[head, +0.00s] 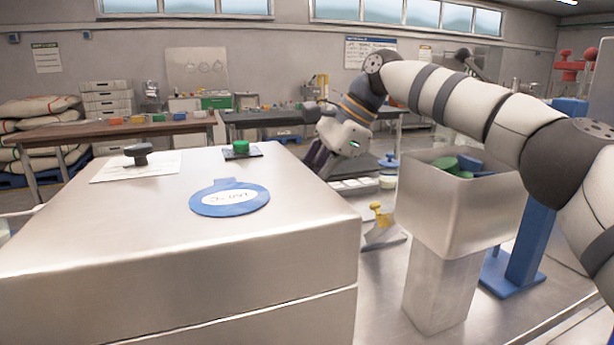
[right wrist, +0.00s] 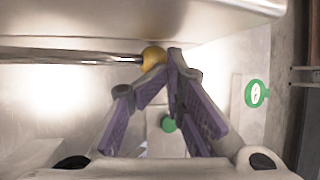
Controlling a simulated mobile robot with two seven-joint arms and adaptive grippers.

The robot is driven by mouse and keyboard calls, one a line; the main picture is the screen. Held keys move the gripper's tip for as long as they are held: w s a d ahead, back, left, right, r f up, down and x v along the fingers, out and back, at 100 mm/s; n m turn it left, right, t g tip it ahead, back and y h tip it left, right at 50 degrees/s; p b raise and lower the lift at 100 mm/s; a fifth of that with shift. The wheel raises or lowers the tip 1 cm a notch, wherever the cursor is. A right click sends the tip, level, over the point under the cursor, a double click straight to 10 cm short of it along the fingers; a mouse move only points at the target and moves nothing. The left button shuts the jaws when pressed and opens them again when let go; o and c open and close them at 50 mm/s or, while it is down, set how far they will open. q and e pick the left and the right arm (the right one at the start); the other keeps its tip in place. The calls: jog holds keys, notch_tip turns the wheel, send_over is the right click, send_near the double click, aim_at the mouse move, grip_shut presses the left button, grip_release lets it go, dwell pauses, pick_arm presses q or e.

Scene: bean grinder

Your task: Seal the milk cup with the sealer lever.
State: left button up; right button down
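A lever with a steel rod (right wrist: 70,56) and a yellow ball knob (right wrist: 153,57) crosses the right wrist view under a metal housing. My right gripper (right wrist: 172,62) has its purple fingers brought together at the tips, just beside the knob. Contact with the knob is unclear. In the head view this gripper (head: 318,160) is partly hidden behind the large steel box, and the lever is not visible there. I cannot make out the milk cup in either view. My left gripper is not in view.
The large steel box (head: 130,240) fills the left front, with a blue tag (head: 230,197) on top. A steel bin (head: 460,215) with blue and green pieces stands at right. A yellow-handled item (head: 381,215) and a blue-lidded jar (head: 388,170) stand between. A green round sign (right wrist: 256,94) hangs at right.

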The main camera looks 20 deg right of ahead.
jog(key=shift+w+f, duration=0.1)
jog(key=shift+f, duration=1.1)
jog(key=shift+r, duration=0.15)
jog(key=v, duration=1.2)
jog(key=shift+r, duration=0.4)
jog(key=shift+w+a, duration=0.1)
jog(key=shift+w, duration=0.05)
